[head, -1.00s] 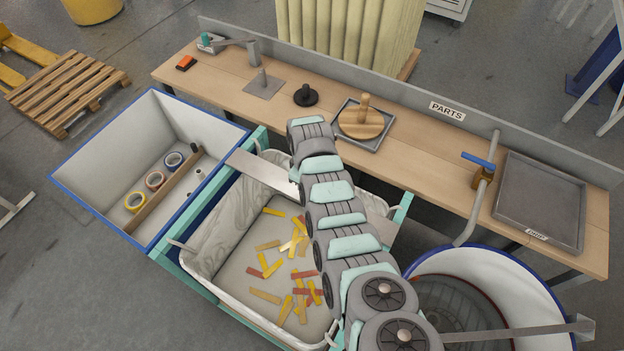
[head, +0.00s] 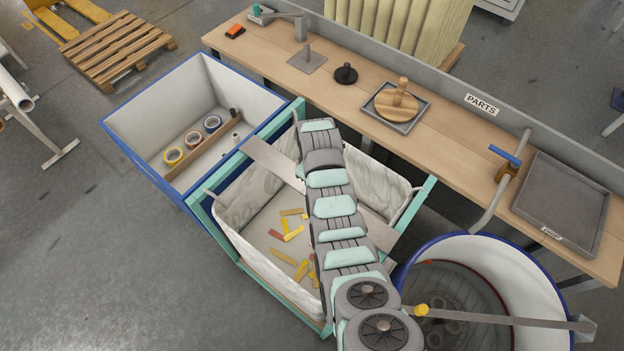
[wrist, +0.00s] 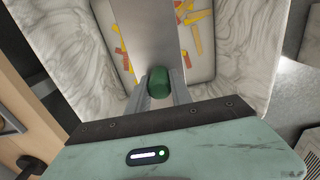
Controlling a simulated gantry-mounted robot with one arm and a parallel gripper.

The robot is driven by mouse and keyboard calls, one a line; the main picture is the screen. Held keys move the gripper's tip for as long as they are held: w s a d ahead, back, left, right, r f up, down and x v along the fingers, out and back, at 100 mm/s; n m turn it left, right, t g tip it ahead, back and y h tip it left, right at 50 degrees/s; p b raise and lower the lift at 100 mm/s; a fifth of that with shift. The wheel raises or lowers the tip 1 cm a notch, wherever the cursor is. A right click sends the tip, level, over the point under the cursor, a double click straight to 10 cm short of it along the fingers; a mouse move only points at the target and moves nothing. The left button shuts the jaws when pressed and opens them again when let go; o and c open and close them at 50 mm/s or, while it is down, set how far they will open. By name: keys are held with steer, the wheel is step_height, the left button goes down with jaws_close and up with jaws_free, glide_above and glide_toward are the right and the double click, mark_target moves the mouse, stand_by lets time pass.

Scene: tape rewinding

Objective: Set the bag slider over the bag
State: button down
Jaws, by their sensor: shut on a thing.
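The bag slider is a flat grey metal plate (head: 276,162) lying across the teal frame above the bag; my arm hides its middle in the head view. In the wrist view the slider plate (wrist: 146,30) runs away from me over the bag, and its green knob (wrist: 159,84) stands between my fingers. My gripper (wrist: 160,76) is shut on that knob. The bag (head: 270,270) is a pale marbled open liner with yellow and red strips (head: 292,232) on its floor. Strips show on both sides of the plate in the wrist view.
A blue-rimmed bin (head: 146,125) with tape rolls stands left of the frame. The wooden bench (head: 450,140) runs behind, with a round wooden piece (head: 396,103) in a tray. A round blue-rimmed tub (head: 470,243) stands at the right.

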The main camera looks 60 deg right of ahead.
steer(key=shift+w+a+r, duration=0.1)
steer(key=c, duration=1.1)
jaws_free()
steer(key=shift+a, duration=0.15)
steer(key=shift+c, duration=0.2)
steer(key=shift+r, duration=0.3)
step_height(320, 180, up, 9)
steer(key=shift+r+p, duration=0.15)
steer(key=shift+p, duration=0.15)
steer(key=shift+r+p, duration=0.4)
steer(key=shift+p, duration=0.1)
